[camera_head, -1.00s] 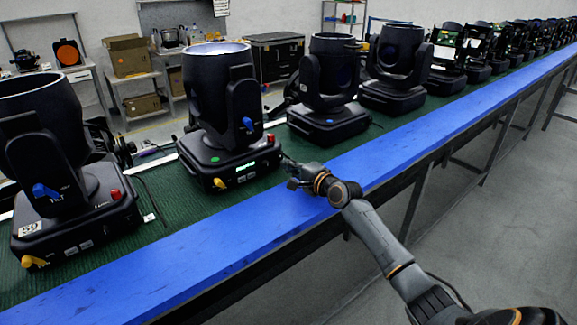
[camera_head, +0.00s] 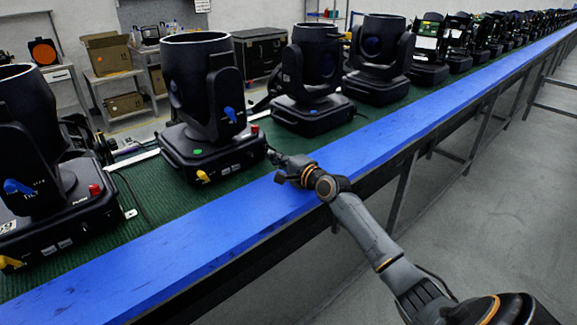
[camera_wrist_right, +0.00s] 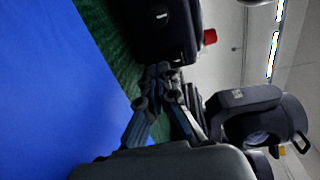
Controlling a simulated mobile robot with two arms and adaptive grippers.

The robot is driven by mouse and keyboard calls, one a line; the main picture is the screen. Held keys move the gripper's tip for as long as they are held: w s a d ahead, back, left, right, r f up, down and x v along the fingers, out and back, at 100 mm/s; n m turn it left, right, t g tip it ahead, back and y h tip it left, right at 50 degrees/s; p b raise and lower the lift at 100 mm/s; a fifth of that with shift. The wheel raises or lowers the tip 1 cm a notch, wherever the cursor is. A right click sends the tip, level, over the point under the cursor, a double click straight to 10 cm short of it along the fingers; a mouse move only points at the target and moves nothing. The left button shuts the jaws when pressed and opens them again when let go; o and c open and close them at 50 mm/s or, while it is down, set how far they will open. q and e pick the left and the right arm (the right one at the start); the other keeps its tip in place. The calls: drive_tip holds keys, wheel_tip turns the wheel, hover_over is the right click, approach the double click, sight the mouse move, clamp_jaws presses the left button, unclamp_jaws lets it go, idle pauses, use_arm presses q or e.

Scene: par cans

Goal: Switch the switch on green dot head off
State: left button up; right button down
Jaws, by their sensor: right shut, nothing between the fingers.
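The green dot head (camera_head: 205,105) is a black moving-head lamp in the left-middle of the head view. Its green dot (camera_head: 197,151) is on the base, with a yellow lever (camera_head: 203,176) at the front. Its display and lamp top look dark. A small red part (camera_head: 254,128) sits at the base's right corner; it also shows in the wrist view (camera_wrist_right: 209,37). My right gripper (camera_head: 271,154) is shut and empty, at the right side of this base. In the wrist view its fingertips (camera_wrist_right: 160,72) are close to the base; contact is unclear. The left gripper is out of view.
A blue-edged bench (camera_head: 235,213) with a green top carries a long row of similar heads. A blue dot head (camera_head: 311,80) stands to the right and another head (camera_head: 40,150) to the left. The grey floor (camera_head: 480,215) in front is clear.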

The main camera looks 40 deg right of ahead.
drive_tip(key=s, duration=0.7)
drive_tip(key=s+d+r, duration=0.1)
drive_tip(key=s, duration=0.3)
drive_tip(key=shift+w, duration=0.1)
drive_tip(key=shift+f, duration=0.15)
